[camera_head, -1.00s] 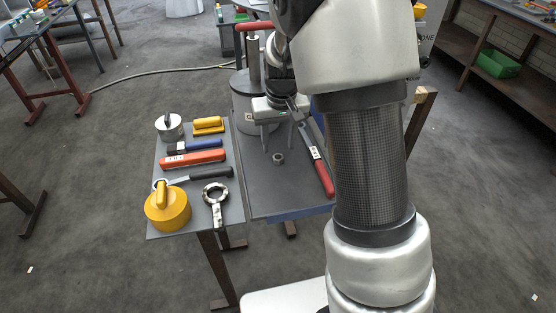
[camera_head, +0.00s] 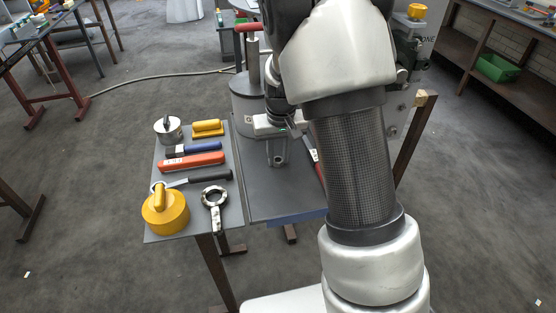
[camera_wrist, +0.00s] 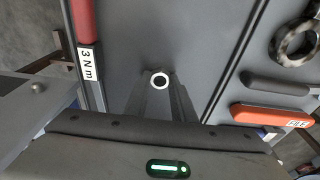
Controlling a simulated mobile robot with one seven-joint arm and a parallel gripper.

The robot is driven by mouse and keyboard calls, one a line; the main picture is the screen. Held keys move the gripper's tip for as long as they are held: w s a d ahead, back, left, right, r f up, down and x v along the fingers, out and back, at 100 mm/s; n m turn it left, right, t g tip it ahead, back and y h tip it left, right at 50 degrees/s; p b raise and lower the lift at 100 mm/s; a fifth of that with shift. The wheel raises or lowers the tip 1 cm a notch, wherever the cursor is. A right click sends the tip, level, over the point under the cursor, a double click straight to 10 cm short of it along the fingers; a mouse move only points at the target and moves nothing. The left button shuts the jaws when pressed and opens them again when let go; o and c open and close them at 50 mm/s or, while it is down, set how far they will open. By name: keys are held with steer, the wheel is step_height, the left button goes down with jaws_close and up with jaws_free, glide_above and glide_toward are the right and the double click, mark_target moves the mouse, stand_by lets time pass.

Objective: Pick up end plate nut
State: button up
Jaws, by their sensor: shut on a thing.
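The end plate nut (camera_wrist: 160,81) is a small ring-shaped metal nut with a dark hole, seen in the wrist view between my gripper's fingertips. My gripper (camera_wrist: 158,82) is shut on it. In the head view my gripper (camera_head: 277,160) points down over the grey bench top (camera_head: 262,202), with its fingers close together. The nut is small and mostly hidden by the fingers there. I cannot tell whether it touches the bench top.
A red-handled torque wrench (camera_head: 311,152) lies right of my gripper, partly behind my arm. A grey cylinder (camera_head: 246,100) stands behind. The bench's front area is clear.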

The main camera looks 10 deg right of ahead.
step_height(320, 180, up, 16)
steer(key=p, duration=0.7)
